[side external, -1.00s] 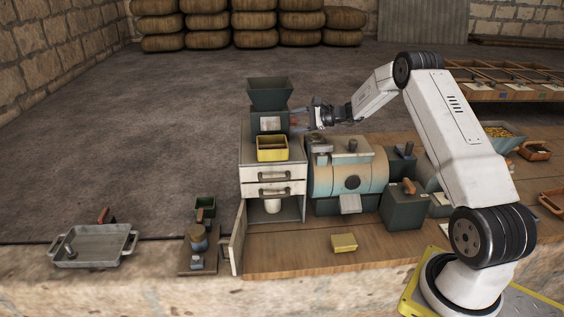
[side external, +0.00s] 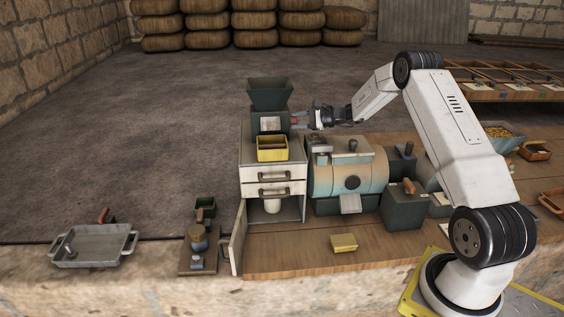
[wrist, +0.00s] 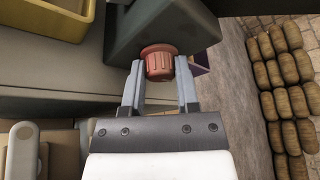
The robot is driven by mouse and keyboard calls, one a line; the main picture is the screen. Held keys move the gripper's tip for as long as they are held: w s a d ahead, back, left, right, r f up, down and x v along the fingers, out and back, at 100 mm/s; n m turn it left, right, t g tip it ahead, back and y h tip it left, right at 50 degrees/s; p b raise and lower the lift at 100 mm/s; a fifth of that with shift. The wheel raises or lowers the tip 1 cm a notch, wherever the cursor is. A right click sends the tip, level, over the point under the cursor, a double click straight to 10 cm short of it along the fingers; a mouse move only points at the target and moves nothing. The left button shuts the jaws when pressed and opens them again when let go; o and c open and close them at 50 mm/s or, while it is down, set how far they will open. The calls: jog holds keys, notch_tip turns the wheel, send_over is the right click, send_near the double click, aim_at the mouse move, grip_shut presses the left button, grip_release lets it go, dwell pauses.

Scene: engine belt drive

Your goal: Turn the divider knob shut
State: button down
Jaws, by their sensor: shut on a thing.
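The divider knob (wrist: 159,63) is a reddish ribbed knob on the side of the dark divider box (wrist: 120,32). In the side view the divider (side external: 269,96) has a hopper top and stands on a white cabinet. My gripper (wrist: 160,75) has one finger on each side of the knob and is shut on it. In the side view my gripper (side external: 304,118) reaches the divider's right side from the right. The knob is small there and partly hidden by the fingers.
A yellow bin (side external: 271,154) sits on the cabinet in front of the divider. A drum machine (side external: 349,176) stands just right of the cabinet, below my arm. The cabinet's lower door (side external: 238,240) hangs open. A yellow block (side external: 344,243) lies on the wooden bench.

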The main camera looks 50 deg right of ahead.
jog(key=shift+f+n+t, duration=0.15)
jog(key=shift+n+t, duration=0.45)
jog(key=shift+n, duration=0.6)
jog(key=shift+f+n+t, duration=0.1)
jog(key=shift+n+t, duration=0.5)
jog(key=shift+n, duration=0.6)
jog(key=shift+c, duration=1.8)
grip_release()
jog(key=shift+s, duration=0.1)
jog(key=shift+v, duration=3.85)
